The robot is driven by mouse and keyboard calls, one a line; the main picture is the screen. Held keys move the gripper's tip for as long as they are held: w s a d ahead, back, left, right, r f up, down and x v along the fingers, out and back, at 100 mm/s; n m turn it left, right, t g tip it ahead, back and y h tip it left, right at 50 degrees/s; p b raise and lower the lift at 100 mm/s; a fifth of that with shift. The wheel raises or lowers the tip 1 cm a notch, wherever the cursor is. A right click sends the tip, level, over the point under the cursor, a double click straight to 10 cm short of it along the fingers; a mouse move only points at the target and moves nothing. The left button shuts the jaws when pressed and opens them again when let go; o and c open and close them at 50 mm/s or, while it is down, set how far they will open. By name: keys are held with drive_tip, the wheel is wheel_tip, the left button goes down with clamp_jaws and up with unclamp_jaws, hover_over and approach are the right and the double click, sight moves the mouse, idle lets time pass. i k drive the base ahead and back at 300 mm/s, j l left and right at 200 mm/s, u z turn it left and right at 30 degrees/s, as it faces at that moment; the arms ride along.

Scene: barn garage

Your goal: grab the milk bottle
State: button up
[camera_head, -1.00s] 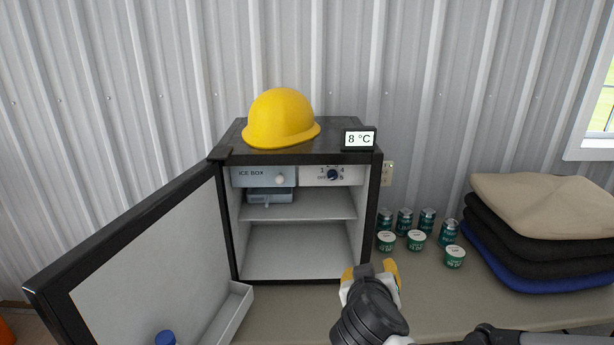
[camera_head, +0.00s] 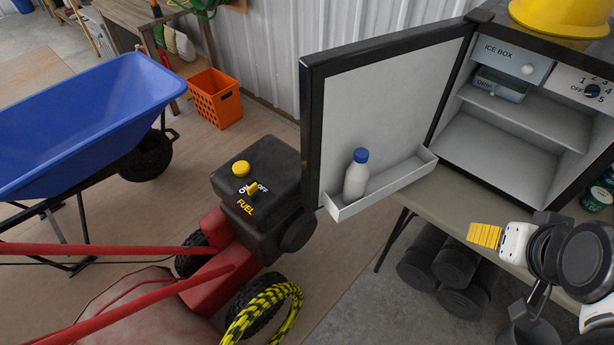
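The milk bottle (camera_head: 355,180), white with a blue cap, stands upright in the door shelf (camera_head: 385,190) of the small fridge. The fridge door (camera_head: 385,105) is wide open. My gripper (camera_head: 484,235), with yellow finger pads, is to the right of the bottle and lower in the picture, in front of the fridge's table. It is clear of the bottle. I see its fingers from the side, so I cannot tell whether they are open or shut.
The fridge interior (camera_head: 510,150) is mostly empty, with a yellow helmet (camera_head: 565,15) on top. A red and black machine (camera_head: 255,190) stands left of the door. A blue wheelbarrow (camera_head: 80,125) and an orange crate (camera_head: 213,98) are farther left. Dark cylinders (camera_head: 455,270) lie under the table (camera_head: 450,195).

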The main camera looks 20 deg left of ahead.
sight(357, 174)
drive_tip(key=u, duration=0.8)
